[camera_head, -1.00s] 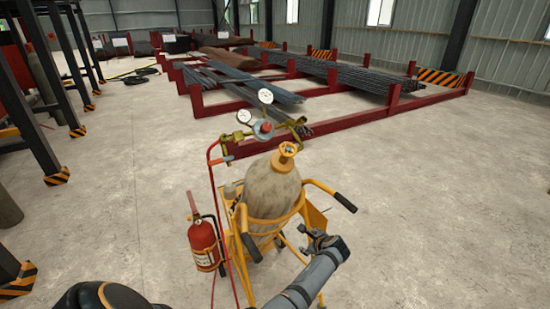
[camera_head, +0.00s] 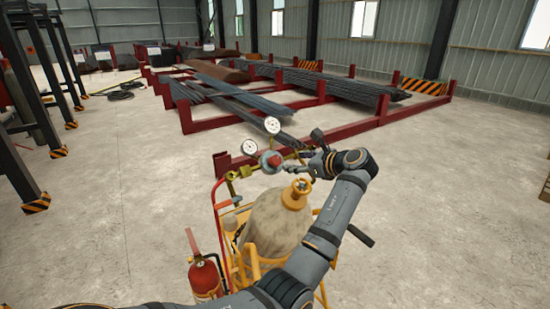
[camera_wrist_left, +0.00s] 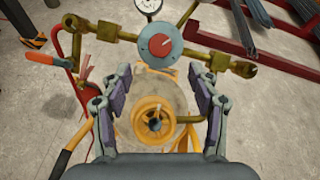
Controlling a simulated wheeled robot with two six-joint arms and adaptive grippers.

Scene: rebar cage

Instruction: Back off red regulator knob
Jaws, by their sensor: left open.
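The red regulator knob (camera_head: 274,161) sits on the front of the grey regulator body above the gas cylinder (camera_head: 275,222). In the left wrist view the knob (camera_wrist_left: 160,45) is at upper middle, with a white pointer mark. My left gripper (camera_head: 297,162) is just right of the knob in the head view. In the left wrist view my left gripper (camera_wrist_left: 152,84) is open and empty, its padded fingers wide apart, with the knob beyond the fingertips. My right gripper is out of view.
Two pressure gauges (camera_head: 272,125) and brass fittings (camera_wrist_left: 100,32) surround the knob. The yellow cylinder valve wheel (camera_head: 297,195) lies below and shows between my fingers (camera_wrist_left: 152,120). A fire extinguisher (camera_head: 206,278) hangs at the cart's left. Red steel racks (camera_head: 335,133) stand behind.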

